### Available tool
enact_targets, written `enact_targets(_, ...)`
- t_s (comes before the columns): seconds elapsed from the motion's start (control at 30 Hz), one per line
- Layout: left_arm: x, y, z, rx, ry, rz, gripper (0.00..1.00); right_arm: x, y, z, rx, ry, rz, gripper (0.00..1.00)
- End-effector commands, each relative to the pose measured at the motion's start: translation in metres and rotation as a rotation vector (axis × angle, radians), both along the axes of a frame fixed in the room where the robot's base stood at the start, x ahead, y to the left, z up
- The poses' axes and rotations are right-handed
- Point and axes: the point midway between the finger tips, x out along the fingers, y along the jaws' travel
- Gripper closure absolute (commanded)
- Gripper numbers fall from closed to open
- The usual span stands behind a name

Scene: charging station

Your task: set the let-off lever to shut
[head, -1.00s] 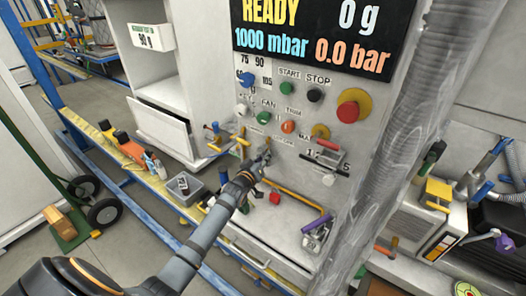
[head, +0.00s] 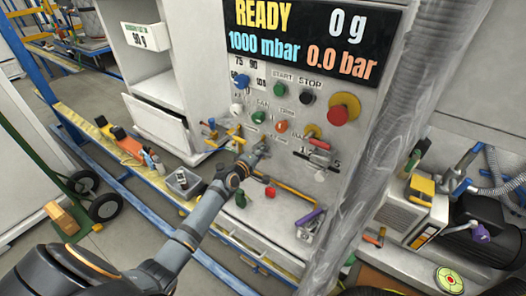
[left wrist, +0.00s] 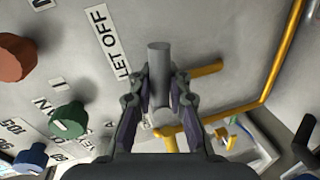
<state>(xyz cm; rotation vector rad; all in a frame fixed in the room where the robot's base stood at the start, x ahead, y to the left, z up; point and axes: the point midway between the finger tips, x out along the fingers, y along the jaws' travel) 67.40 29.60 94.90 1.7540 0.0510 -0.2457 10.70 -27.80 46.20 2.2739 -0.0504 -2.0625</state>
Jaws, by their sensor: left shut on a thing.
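The let-off lever shows in the left wrist view as a grey round bar (left wrist: 159,58) beside the "LET OFF" label (left wrist: 108,42) on the panel. My left gripper (left wrist: 160,88) is shut on this bar, with one finger on each side of it. In the head view my left gripper (head: 261,149) is at the lower part of the panel, below the orange knob (head: 282,126). The lever is small there and mostly hidden by the gripper, so its exact angle cannot be told. My right gripper is not in view.
Yellow pipe (left wrist: 268,92) runs close to the gripper. A green knob (left wrist: 68,119) and a red-brown knob (left wrist: 14,56) stand out from the panel nearby. In the head view a red button (head: 339,115) is at upper right, and a clear hose (head: 385,140) hangs on the right.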

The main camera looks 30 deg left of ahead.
Motion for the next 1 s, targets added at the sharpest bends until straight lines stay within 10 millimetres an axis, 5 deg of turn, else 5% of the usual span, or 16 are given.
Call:
enact_targets(0.4,-0.0025,-0.0005,-0.0017,-0.171,0.038,0.0,1.0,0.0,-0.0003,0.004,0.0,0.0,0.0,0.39)
enact_targets(0.93,-0.0027,-0.0005,-0.0017,-0.194,0.042,0.0,1.0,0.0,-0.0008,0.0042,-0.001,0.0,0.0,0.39)
enact_targets(0.97,-0.0027,-0.0005,-0.0017,-0.193,0.042,0.0,0.84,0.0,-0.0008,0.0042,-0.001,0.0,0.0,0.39)
enact_targets(1.0,-0.0026,-0.0006,-0.0016,-0.193,0.041,0.0,0.79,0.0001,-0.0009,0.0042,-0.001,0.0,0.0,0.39)
